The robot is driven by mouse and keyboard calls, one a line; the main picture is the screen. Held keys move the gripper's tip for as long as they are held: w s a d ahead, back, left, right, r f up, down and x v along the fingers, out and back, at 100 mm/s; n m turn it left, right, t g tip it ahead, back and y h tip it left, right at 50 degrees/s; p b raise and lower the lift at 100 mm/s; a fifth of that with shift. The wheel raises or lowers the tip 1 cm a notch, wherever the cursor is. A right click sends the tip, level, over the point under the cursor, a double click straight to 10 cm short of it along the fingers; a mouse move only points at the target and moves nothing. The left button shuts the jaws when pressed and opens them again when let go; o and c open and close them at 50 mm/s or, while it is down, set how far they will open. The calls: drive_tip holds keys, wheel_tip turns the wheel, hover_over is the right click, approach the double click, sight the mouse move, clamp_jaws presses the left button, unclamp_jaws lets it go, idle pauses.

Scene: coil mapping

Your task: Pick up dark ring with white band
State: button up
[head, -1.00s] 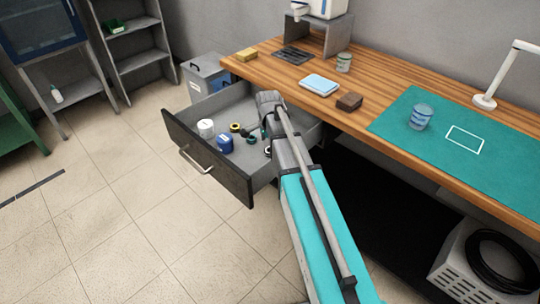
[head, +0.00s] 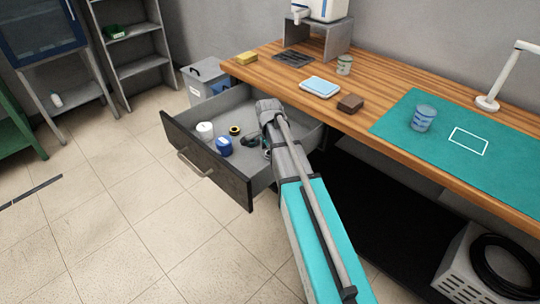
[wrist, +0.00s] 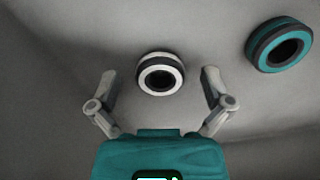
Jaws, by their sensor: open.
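The dark ring with a white band (wrist: 160,73) lies on the drawer floor in the wrist view, ahead of my gripper and between the lines of its two fingers. My gripper (wrist: 160,84) is open and empty, with one finger to each side of the ring and a gap on both sides. In the head view my arm reaches into the open drawer (head: 212,166), and my gripper's fingers and most of the ring's surroundings are hard to make out there.
A dark ring with a teal band (wrist: 279,45) lies to the upper right in the wrist view. The drawer also holds a white container (head: 205,131), a blue container (head: 223,146) and a yellow-and-black ring (head: 234,130). The wooden worktop (head: 380,95) overhangs at the right.

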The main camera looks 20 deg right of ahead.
drive_tip(key=c, duration=1.2)
drive_tip(key=shift+r, duration=0.1)
drive_tip(key=shift+c, duration=0.2)
wheel_tip(320, 180, up, 2)
drive_tip(key=p, duration=0.2)
drive_tip(key=shift+r+p, duration=0.25)
drive_tip(key=shift+p, duration=0.15)
drive_tip(key=s+r+p, duration=1)
drive_tip(key=s, duration=0.4)
drive_tip(key=shift+a+r, duration=0.15)
drive_tip(key=shift+a, duration=0.3)
